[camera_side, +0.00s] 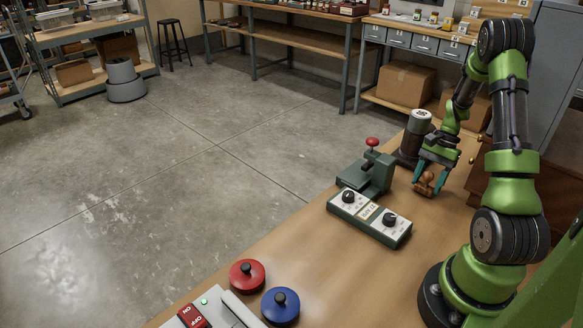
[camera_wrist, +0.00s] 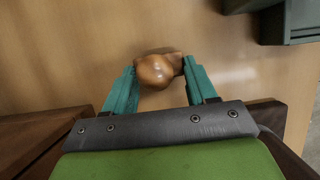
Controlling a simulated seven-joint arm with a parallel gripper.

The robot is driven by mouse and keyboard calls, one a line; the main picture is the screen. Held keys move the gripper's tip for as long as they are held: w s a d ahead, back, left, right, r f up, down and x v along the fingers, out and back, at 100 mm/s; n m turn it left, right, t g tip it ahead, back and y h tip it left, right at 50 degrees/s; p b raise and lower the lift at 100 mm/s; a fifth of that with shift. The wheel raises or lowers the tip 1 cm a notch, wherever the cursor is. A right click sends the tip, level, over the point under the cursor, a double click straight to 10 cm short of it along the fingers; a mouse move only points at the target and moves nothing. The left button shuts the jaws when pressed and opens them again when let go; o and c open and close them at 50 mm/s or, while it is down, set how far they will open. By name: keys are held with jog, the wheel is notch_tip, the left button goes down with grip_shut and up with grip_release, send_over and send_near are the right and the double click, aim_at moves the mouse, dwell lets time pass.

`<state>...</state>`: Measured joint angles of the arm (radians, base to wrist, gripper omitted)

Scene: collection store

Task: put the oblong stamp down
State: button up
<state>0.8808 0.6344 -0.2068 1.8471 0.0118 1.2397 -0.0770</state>
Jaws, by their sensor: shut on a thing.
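The oblong stamp (camera_side: 426,186) is a small brown wooden piece at the far end of the wooden table. My gripper (camera_side: 428,180) is shut on it, one teal finger on each side. In the wrist view the stamp's rounded, shiny brown top (camera_wrist: 155,70) shows between the fingertips of my gripper (camera_wrist: 158,70). The stamp's underside is hidden in the wrist view. I cannot tell whether it touches the table or hangs just above it.
A green press with a red knob (camera_side: 372,172) stands left of my gripper, with a dark cylinder (camera_side: 413,138) behind. A two-knob control box (camera_side: 369,217) lies nearer. Red (camera_side: 247,274) and blue (camera_side: 280,305) lidded discs are at the front. The table (camera_side: 330,270) is bare between.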

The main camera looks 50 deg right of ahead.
jog(key=shift+f, duration=0.15)
jog(key=o, duration=1)
jog(key=shift+o, duration=0.2)
jog(key=v, duration=0.5)
jog(key=shift+d+r, duration=0.1)
jog(key=shift+r, duration=0.2)
notch_tip(320, 180, up, 6)
jog(key=w+a+r+n+t+h, duration=0.1)
jog(key=w+a+r+n, duration=0.25)
jog(key=a, duration=0.45)
jog(key=w+a+r+n+t+h, duration=0.1)
jog(key=w+a+r+n+h, duration=0.15)
jog(key=a+r, duration=0.4)
jog(key=s+a+r+n+t, duration=0.1)
jog(key=a+n, duration=0.3)
jog(key=a, duration=0.5)
jog(key=s+a+r+n+t, duration=0.1)
jog(key=a+n+t, duration=0.3)
jog(key=a, duration=0.6)
jog(key=shift+s+a+r+y, duration=0.25)
jog(key=shift+s+y, duration=0.2)
jog(key=shift+s, duration=0.3)
